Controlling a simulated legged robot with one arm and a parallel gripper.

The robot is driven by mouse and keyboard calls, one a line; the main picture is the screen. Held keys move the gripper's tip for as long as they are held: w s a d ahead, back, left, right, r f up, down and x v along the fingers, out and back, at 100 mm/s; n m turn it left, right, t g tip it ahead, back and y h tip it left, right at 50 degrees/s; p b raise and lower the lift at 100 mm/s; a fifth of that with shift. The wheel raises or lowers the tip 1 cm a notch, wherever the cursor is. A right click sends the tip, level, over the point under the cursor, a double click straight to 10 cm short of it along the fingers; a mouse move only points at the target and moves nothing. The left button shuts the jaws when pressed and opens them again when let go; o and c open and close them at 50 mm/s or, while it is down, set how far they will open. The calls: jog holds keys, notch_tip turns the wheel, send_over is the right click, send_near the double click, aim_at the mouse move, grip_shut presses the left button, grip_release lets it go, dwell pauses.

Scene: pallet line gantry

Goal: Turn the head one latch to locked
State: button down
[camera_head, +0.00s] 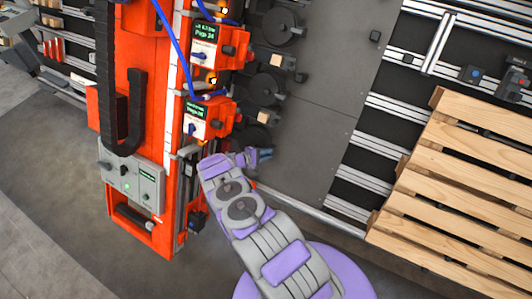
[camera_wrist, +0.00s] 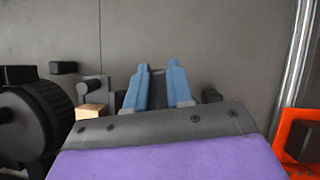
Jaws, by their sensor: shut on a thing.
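Orange print heads with small lit displays are stacked on the orange column in the head view. The lowest head (camera_head: 205,120) has a dark blue knob on its front, and another head (camera_head: 215,45) sits above it. I cannot read which is head one. My gripper (camera_head: 254,157) is just below and right of the lowest head. In the wrist view its two blue fingers (camera_wrist: 159,88) stand a little apart around a small grey part, which I take to be the latch. The part is mostly hidden by the gripper body, so its turn position cannot be told.
Black rollers (camera_head: 266,88) stand close right of the heads; one roller (camera_wrist: 38,118) is near at left in the wrist view. A control box (camera_head: 132,183) is on the column's lower left. A wooden pallet (camera_head: 460,180) lies at right. Blue cables hang across the heads.

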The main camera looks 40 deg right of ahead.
jog(key=shift+s+f+m+y+p, duration=0.15)
jog(key=shift+m+y+p, duration=0.25)
jog(key=shift+m, duration=0.7)
jog(key=shift+a+f, duration=0.1)
jog(key=shift+f, duration=0.05)
jog(key=c, duration=1)
grip_release()
jog(key=shift+a+r, duration=0.2)
jog(key=shift+r, duration=0.05)
jog(key=p+v, duration=0.1)
jog(key=v, duration=1.6)
